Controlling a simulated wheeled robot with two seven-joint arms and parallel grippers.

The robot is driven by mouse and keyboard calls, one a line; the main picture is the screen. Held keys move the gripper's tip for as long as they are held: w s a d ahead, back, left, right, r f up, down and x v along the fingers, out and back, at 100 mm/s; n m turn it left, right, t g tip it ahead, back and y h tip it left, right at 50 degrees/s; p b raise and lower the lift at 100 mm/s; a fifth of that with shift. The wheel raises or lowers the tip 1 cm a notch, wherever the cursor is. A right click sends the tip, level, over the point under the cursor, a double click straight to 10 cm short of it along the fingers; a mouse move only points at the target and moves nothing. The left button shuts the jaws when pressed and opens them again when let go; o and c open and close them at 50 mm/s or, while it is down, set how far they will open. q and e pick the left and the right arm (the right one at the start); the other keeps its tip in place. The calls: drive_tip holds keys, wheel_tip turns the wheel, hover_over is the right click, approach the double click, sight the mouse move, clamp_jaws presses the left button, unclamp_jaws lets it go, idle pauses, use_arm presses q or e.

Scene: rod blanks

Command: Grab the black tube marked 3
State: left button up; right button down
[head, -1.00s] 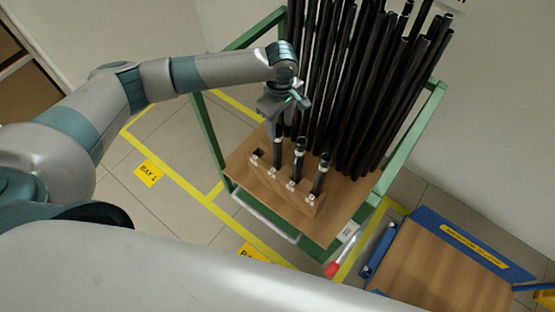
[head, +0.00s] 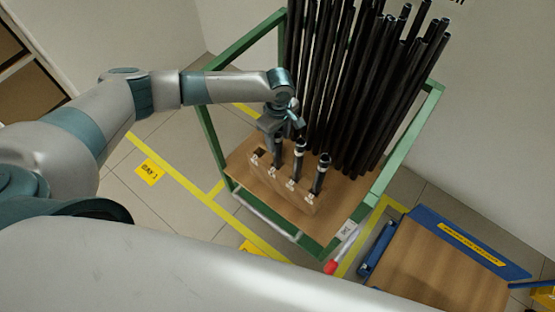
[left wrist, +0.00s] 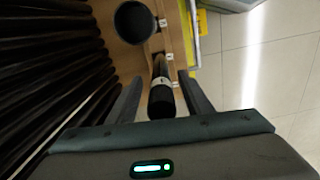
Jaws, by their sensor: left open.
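Short black tubes stand in a wooden block at the front of the rack: a left tube (head: 277,154), a middle tube (head: 298,160) and a right tube (head: 320,176). The marks are too small for me to tell which is 3. My left gripper (head: 279,128) is open over the left tube and hides its top. In the left wrist view, a black tube with a white band (left wrist: 162,98) lies between the open fingers, with gaps at both sides. Another tube (left wrist: 133,22) shows its round end beyond. My right gripper is not in view.
Several long black rods (head: 385,90) stand close behind the block in a green frame (head: 210,140). The block has an empty hole (head: 260,152) at its left. A blue-edged wooden board (head: 440,275) and a red-ended tool (head: 332,267) are at the lower right.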

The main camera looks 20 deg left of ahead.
sight(278, 153)
use_arm(q)
drive_tip(key=shift+a+f+p, duration=0.1)
drive_tip(key=shift+f+p, duration=0.2)
drive_tip(key=shift+f, duration=1.3)
clamp_jaws()
